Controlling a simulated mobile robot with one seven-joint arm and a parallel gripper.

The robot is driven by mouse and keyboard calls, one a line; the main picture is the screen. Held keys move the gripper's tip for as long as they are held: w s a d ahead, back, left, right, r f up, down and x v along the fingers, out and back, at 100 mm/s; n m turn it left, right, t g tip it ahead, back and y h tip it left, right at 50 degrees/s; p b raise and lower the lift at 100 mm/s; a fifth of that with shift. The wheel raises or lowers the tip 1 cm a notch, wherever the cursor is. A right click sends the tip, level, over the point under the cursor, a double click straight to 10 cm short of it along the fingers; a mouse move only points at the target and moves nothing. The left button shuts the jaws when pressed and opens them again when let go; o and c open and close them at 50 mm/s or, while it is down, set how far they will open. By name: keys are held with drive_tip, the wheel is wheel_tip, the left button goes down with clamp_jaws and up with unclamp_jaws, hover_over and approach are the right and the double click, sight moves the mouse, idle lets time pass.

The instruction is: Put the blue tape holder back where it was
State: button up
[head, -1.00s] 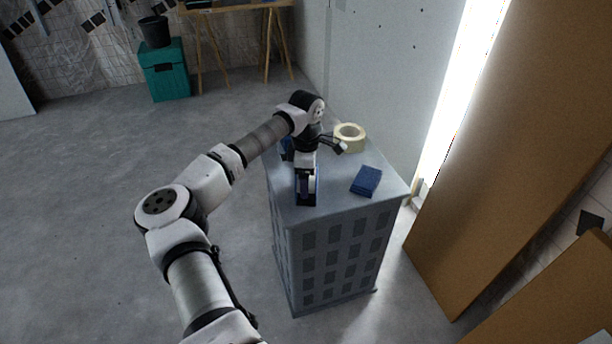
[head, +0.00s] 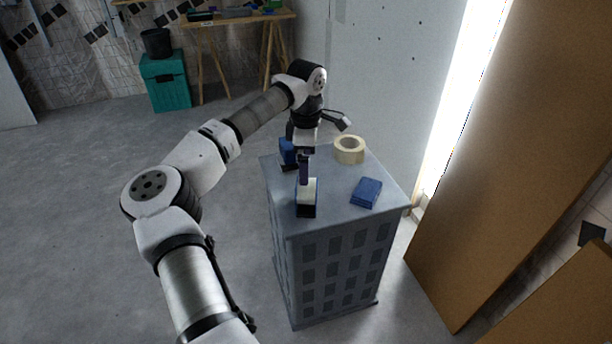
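What looks like the blue tape holder (head: 307,199), with dark blue sides and a pale top, stands near the front left of the grey cabinet's top (head: 335,207). My gripper (head: 304,176) points down just above and behind it. The dark fingers overlap the holder's rear end in the picture, so I cannot tell whether they touch it. They are seen edge-on, and the space between them is hidden.
A cream tape roll (head: 349,150) lies at the back of the cabinet top. A flat blue block (head: 367,192) lies at the right. Another blue object (head: 287,151) is partly hidden left of my gripper. Brown panels (head: 500,170) lean at the right.

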drive_tip(key=shift+r, duration=1.3)
drive_tip(key=shift+d, duration=0.15)
